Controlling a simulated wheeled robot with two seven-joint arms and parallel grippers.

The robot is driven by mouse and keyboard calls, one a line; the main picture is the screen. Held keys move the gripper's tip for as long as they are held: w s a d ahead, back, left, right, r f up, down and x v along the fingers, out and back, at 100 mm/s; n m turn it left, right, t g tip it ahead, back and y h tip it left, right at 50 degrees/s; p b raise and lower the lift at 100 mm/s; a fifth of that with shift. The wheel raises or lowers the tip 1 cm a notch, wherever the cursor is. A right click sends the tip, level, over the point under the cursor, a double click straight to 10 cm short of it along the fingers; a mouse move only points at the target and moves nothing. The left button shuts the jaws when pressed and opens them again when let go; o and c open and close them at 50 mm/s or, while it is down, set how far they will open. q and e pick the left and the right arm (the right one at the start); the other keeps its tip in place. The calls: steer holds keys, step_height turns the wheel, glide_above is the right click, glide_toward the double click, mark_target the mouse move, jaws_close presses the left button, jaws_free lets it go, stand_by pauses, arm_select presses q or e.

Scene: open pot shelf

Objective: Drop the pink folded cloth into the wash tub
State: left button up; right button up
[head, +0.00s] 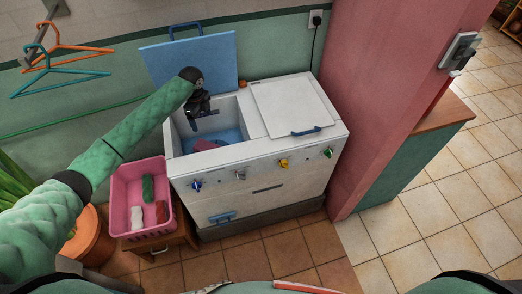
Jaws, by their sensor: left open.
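The wash tub (243,136) is the open left compartment of a white washing machine, with a blue inside. The pink folded cloth (207,145) lies low inside the tub, toward its front left, and is partly hidden by the tub's front wall. My left gripper (205,112) reaches in from the left over the tub's back left part. It is open and apart from the cloth, which shows below it. My right gripper does not show.
The tub's blue lid (215,62) stands raised behind it. A white lid (290,105) covers the machine's right compartment. A pink basket (127,190) with green, white and red folded cloths stands at the left. Hangers (65,72) hang upper left. A pink wall (385,90) stands right.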

arm_select(q)
step_height(320, 180, up, 7)
steer(key=b, duration=0.2)
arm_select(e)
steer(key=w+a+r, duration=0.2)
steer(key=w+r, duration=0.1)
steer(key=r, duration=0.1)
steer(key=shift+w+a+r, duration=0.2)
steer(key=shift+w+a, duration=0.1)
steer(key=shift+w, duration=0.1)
arm_select(q)
steer(key=shift+f, duration=0.2)
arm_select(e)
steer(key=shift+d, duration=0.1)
